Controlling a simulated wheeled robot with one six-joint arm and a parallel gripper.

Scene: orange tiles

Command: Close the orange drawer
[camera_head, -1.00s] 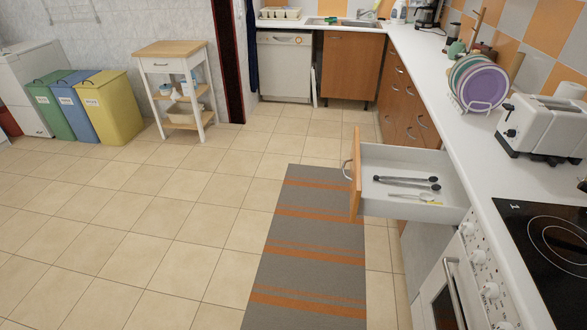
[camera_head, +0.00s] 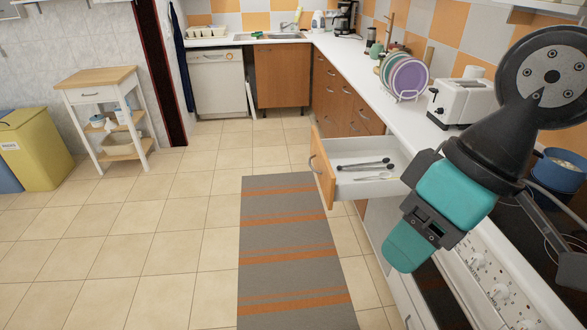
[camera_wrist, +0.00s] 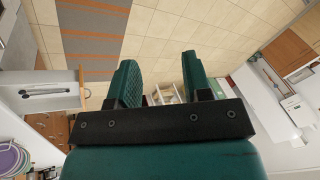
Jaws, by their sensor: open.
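The orange drawer (camera_head: 323,172) is pulled out from the counter on the right, with a metal handle on its orange front and white inner sides. Dark tongs and another utensil lie inside it. In the wrist view the open drawer (camera_wrist: 83,92) is at the left edge, to the left of the fingers. My gripper (camera_head: 405,250) is at the right of the head view, in front of the oven side and covering the drawer's near right part. In the wrist view its two teal fingers (camera_wrist: 160,78) are apart with nothing between them.
A grey and orange striped rug (camera_head: 285,250) lies on the tiled floor left of the drawer. The white counter (camera_head: 345,68) holds a plate rack and a toaster (camera_head: 462,101). A stove with a blue pot (camera_head: 558,172) is at right. A wooden-topped cart (camera_head: 97,78) stands far left.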

